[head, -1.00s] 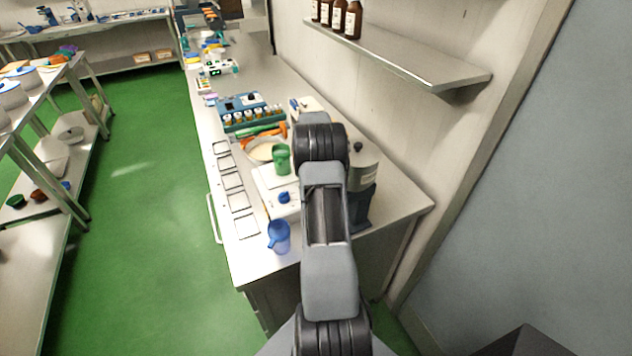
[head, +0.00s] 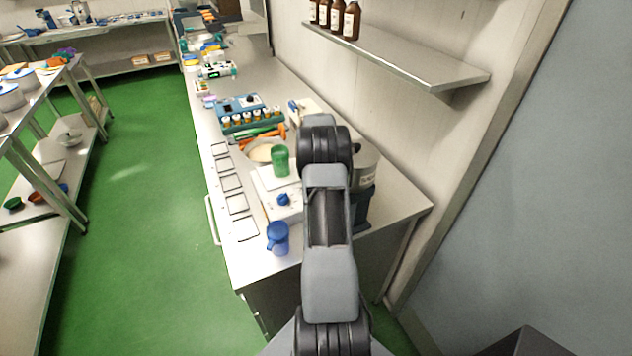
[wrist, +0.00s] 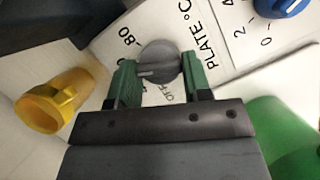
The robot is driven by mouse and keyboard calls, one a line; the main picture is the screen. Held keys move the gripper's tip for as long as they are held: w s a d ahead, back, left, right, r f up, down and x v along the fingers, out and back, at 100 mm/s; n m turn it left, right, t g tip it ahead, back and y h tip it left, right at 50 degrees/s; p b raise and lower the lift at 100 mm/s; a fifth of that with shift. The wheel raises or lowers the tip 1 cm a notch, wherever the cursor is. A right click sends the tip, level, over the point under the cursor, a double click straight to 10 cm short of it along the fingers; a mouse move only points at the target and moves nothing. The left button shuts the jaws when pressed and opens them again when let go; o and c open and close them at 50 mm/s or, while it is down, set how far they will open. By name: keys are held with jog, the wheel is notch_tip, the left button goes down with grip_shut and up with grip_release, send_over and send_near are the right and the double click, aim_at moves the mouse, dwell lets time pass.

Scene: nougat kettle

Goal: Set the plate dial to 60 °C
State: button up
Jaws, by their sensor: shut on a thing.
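The plate dial (wrist: 158,60) is a round grey knob with a pale pointer line, on a white panel (wrist: 215,22) marked "PLATE °C". In the wrist view, the pale line lies on the near side of the knob, towards the left finger. The printed "80" and part of "OFF" show around it; I cannot see a 60 mark. My gripper (wrist: 160,80) has its two green fingers on either side of the dial and is shut on it. In the head view my arm hides the gripper and this dial.
A blue knob (wrist: 281,5) with its own scale sits at upper right. A yellow cup (wrist: 58,101) is left of the fingers, a green cup (wrist: 280,140) to the right. In the head view a blue jug (head: 278,238) stands near the bench's front edge.

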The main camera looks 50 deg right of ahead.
jog(key=o, duration=0.9)
jog(key=shift+v, duration=6.95)
